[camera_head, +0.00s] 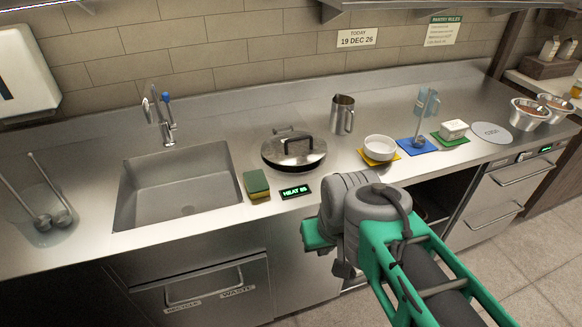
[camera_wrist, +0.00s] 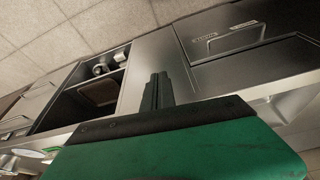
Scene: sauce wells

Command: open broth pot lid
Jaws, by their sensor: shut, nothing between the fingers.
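The broth pot lid (camera_head: 301,150) is a round metal lid with a dark handle, lying flat and closed over the pot's dark rim in the counter, right of the sink. My gripper is hidden behind my arm's green and grey end in the head view, in front of the counter's edge and below the lid. In the wrist view my gripper (camera_wrist: 155,82) shows its dark fingers together, shut and empty, against the cabinet fronts. The lid is not in the wrist view.
A heat display (camera_head: 296,191) and a sponge (camera_head: 256,184) lie in front of the lid. A metal pitcher (camera_head: 342,114) and a white bowl (camera_head: 380,147) on a yellow mat stand to the right. The sink (camera_head: 180,190) is at left. An open cabinet bay (camera_wrist: 90,85) shows below the counter.

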